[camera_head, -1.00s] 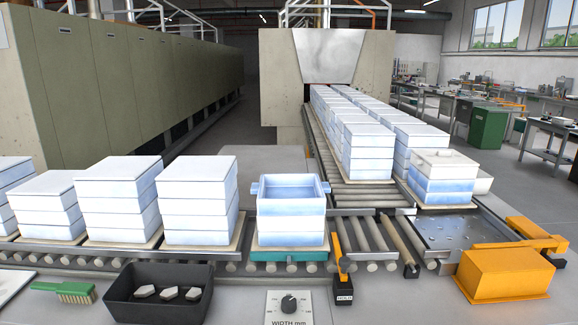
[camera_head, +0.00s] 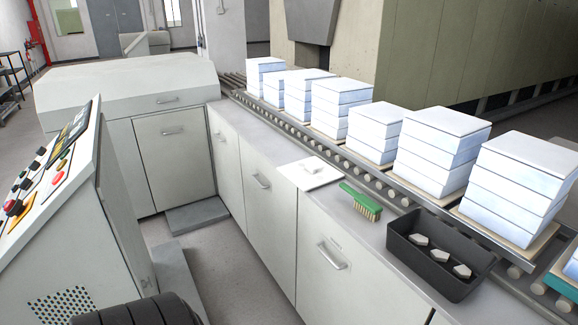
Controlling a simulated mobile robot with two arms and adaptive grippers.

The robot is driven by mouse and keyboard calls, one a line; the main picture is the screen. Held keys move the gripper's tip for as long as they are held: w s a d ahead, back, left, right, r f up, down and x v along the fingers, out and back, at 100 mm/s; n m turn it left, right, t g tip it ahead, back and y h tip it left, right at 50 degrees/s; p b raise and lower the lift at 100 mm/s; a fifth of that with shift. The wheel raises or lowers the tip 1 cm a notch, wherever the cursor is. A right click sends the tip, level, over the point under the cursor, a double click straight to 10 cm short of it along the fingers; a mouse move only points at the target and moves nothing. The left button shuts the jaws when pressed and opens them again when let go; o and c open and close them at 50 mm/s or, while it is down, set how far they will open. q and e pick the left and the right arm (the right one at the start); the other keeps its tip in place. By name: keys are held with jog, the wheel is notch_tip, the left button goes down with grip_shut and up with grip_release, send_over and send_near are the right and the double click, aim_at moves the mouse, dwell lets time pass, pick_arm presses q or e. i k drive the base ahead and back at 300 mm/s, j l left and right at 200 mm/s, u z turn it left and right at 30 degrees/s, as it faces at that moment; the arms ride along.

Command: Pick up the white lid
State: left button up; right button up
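The white lid (camera_head: 310,172) lies flat on the grey counter (camera_head: 262,134), near the middle of the head view. It is a thin square plate with a small raised white grip on top. Its front edge is close to the counter's front edge, above the cabinet doors. Nothing covers it. Neither of my grippers shows in this view. A dark ribbed part at the bottom left edge is cut off, and I cannot tell what it is.
A green brush (camera_head: 361,201) lies just right of the lid. A black bin (camera_head: 405,246) with several pale pieces stands further right. Behind runs a roller conveyor (camera_head: 300,133) with white box stacks (camera_head: 342,104). A control console (camera_head: 75,190) stands at left; floor is open between.

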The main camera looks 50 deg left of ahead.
aim_at(308, 175)
jog(key=u, duration=1.5)
jog(key=i, duration=0.1)
